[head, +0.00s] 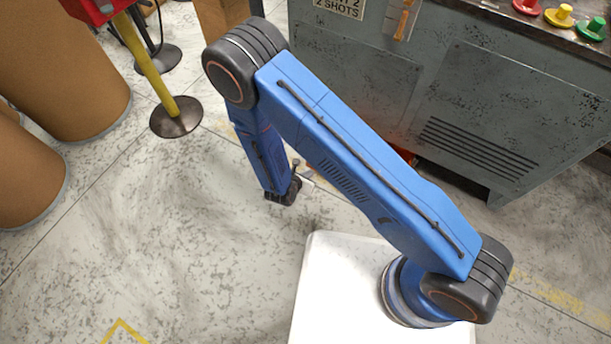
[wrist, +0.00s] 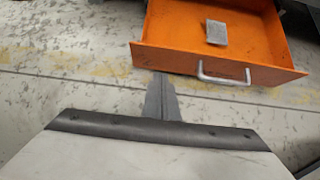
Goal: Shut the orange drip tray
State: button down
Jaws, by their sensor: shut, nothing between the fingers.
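The orange drip tray (wrist: 215,50) is pulled out, with its front panel and silver bar handle (wrist: 223,78) towards me in the wrist view. A small grey block (wrist: 217,32) lies inside it. In the head view my blue arm hides most of the tray; only a sliver of orange (head: 406,157) shows by the machine's foot. My gripper (wrist: 162,80) is shut and empty. Its tips appear just below the left part of the tray's front panel, left of the handle; I cannot tell whether they touch it.
The grey machine cabinet (head: 470,115) stands at the back right, with red, yellow and green buttons on top. A yellow post on a round base (head: 176,117) and brown drums (head: 70,60) stand at the left. The floor at lower left is clear.

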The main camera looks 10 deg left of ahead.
jog(key=w+d+f, duration=0.2)
jog(key=w, duration=0.4)
jog(key=shift+w+d+f, duration=0.15)
jog(key=shift+f, duration=0.15)
jog(key=shift+w, duration=0.1)
jog(key=w+d, duration=0.2)
jog(key=w, duration=0.4)
jog(key=w+d, duration=0.3)
jog(key=w, duration=0.4)
jog(key=w+d, duration=0.2)
jog(key=w, duration=0.5)
jog(key=shift+w+d, duration=0.25)
jog(key=shift+d, duration=0.05)
jog(key=shift+w, duration=0.3)
